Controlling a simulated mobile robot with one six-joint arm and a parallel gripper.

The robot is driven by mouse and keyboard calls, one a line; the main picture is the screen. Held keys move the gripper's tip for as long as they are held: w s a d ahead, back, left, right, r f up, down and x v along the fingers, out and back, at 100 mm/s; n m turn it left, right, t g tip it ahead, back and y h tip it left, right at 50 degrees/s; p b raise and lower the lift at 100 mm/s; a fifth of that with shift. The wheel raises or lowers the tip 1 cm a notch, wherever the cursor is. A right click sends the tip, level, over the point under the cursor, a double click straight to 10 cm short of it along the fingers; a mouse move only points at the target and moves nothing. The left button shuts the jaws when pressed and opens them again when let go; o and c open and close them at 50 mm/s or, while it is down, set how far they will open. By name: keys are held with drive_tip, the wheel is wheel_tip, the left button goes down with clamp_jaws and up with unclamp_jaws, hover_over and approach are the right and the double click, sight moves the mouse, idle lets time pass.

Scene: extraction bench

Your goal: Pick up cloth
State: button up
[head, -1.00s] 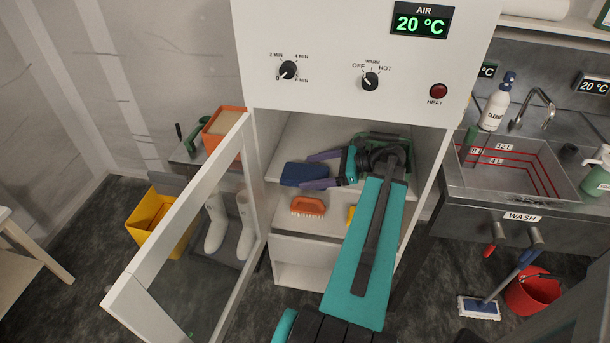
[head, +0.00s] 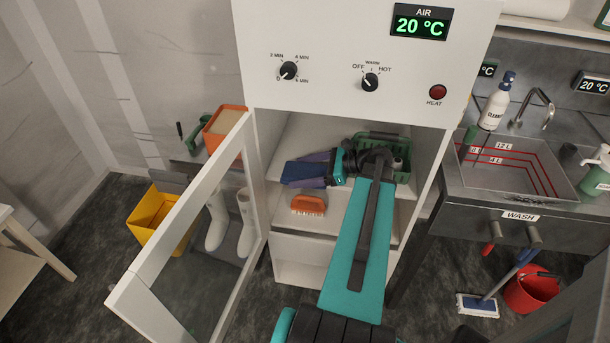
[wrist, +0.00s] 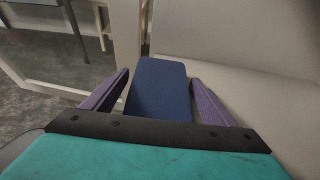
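The cloth looks like a dark blue folded pad (head: 296,172) on the upper shelf inside the open cabinet, near its left side. My gripper (head: 298,170) reaches in from the right, with its purple fingers around the cloth. In the wrist view the cloth (wrist: 160,88) lies between the two fingers of my gripper (wrist: 158,78). The fingers are spread, with a small gap beside the cloth, so the gripper looks open. The head view partly hides the cloth behind the fingers.
An orange brush (head: 308,205) lies in front of the cloth on the shelf. A green basket (head: 402,160) stands behind my arm at the right. The cabinet's glass door (head: 190,215) stands open to the left. The sink (head: 520,170) is at the right.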

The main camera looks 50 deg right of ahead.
drive_tip(key=c, duration=0.8)
drive_tip(key=shift+r, duration=0.15)
